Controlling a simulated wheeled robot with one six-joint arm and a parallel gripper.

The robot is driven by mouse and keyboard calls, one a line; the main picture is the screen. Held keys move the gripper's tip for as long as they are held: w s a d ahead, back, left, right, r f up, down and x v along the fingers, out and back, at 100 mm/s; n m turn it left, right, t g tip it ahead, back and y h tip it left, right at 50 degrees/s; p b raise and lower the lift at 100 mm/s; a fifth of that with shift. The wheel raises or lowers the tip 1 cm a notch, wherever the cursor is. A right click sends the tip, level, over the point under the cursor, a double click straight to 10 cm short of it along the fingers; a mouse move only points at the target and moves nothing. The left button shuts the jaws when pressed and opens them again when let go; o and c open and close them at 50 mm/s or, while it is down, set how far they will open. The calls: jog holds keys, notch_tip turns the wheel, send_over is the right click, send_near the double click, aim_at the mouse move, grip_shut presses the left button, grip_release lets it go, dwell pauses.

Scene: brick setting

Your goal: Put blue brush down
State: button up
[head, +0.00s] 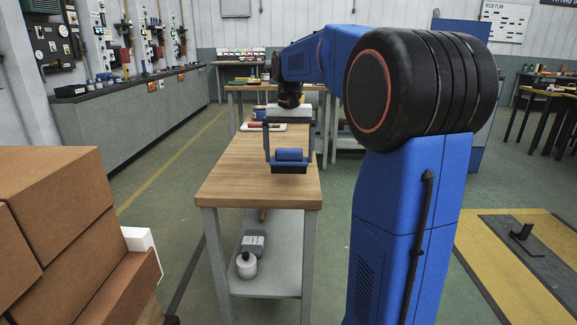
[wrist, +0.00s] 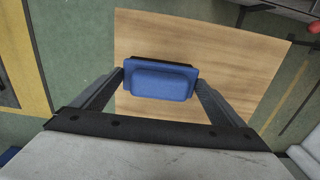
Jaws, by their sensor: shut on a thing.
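The blue brush (head: 290,157) has a blue rounded body over a dark bristle base. My gripper (head: 289,160) is shut on it, one finger at each end. The brush is above the near part of the wooden table (head: 225,185); I cannot tell how large the gap beneath it is. In the wrist view the brush (wrist: 160,81) sits level between the fingertips of my gripper (wrist: 160,80), with bare tabletop (wrist: 205,40) around it.
A white tray (head: 262,127) and a blue mug (head: 260,114) stand farther back on the table. A white bottle (head: 246,265) and a grey item (head: 253,242) are on the lower shelf. Cardboard boxes (head: 60,230) are stacked at left. The near tabletop is clear.

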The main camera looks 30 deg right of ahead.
jog(key=shift+f, duration=2.05)
jog(key=o, duration=0.6)
jog(key=shift+f, duration=0.1)
notch_tip(320, 180, up, 12)
jog(key=shift+r, duration=0.15)
jog(key=n+t, duration=0.1)
jog(key=n, duration=0.1)
send_near(289, 165)
jog(key=s+a+f, duration=0.1)
jog(key=s+a, duration=0.3)
jog(key=s+a+f+n+t, duration=0.1)
jog(key=s+a+f, duration=0.2)
jog(key=s+f, duration=0.3)
jog(key=s+a+f+n+t, duration=0.1)
jog(key=s+a+f+n, duration=0.1)
jog(key=s+a+f, duration=0.2)
jog(key=s+a+f+n+t, duration=0.1)
jog(key=s+a+f, duration=0.2)
jog(key=s+f, duration=0.7)
jog(key=shift+s+a+f+n+t, duration=0.1)
jog(key=shift+s+n+t, duration=0.1)
jog(key=shift+s, duration=0.6)
jog(key=shift+s+a+f+n+t, duration=0.1)
jog(key=shift+s+n+t, duration=0.1)
jog(key=shift+s, duration=0.6)
